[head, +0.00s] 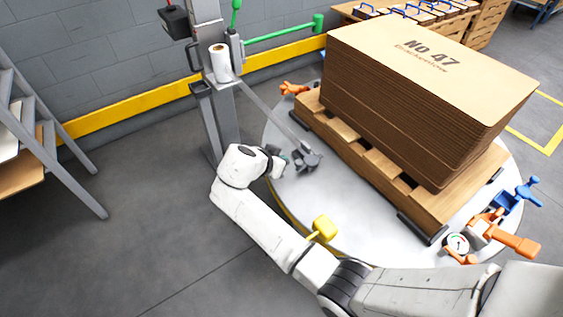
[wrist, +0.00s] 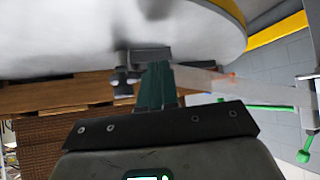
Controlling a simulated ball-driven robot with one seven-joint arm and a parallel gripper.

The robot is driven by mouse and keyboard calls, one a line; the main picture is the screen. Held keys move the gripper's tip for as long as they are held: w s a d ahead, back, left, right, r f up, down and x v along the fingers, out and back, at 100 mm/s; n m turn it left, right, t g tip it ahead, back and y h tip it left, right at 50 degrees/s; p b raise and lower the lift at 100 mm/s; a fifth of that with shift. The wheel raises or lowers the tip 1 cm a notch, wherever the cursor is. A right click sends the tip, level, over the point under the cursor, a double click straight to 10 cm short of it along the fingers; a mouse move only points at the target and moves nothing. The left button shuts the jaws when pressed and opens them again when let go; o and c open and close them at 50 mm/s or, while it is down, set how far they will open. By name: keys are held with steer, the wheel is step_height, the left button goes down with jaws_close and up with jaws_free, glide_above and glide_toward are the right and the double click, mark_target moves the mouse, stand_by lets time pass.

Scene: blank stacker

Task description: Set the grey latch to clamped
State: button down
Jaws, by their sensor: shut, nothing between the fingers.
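The grey latch (head: 307,160) sits on the round turntable at the near end of a long grey bar, left of the pallet. In the wrist view the grey latch (wrist: 125,76) shows just left of my fingers, under the turntable edge in that turned picture. My gripper (head: 281,163) is just left of the latch in the head view. Its dark green fingers (wrist: 156,85) are together with nothing between them. They look close to the latch; I cannot tell whether they touch it. The latch is small, and its setting cannot be read.
A wooden pallet (head: 440,205) with a tall cardboard stack (head: 400,110) fills the turntable (head: 375,225). A yellow knob (head: 324,228), orange and blue clamps (head: 515,240) and a round gauge (head: 457,243) stand near its rim. A grey post (head: 213,120) with green handle stands behind.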

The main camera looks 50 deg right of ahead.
steer(key=shift+w+a+r, duration=0.1)
steer(key=shift+a+r, duration=0.1)
steer(key=shift+r, duration=0.35)
steer(key=w+p+v, duration=0.1)
steer(key=p+v, duration=0.1)
steer(key=v, duration=0.5)
steer(key=shift+w+a+r, duration=0.25)
steer(key=shift+w+a, duration=0.1)
steer(key=shift+w, duration=0.05)
steer(key=s+a+f+n+t+y, duration=0.1)
steer(key=s+f+n+y, duration=0.15)
steer(key=s, duration=0.25)
steer(key=s+a+f+n+y, duration=0.2)
steer(key=s+n, duration=0.2)
steer(key=s+a+r+n+t+y, duration=0.3)
steer(key=s+a+n+y, duration=0.2)
steer(key=s+n, duration=0.55)
steer(key=s+d+f+m+g, duration=0.15)
steer(key=s+f+g, duration=0.4)
steer(key=s, duration=0.55)
step_height(320, 180, up, 23)
steer(key=t+p, duration=0.1)
steer(key=p, duration=2.3)
steer(key=shift+r, duration=0.2)
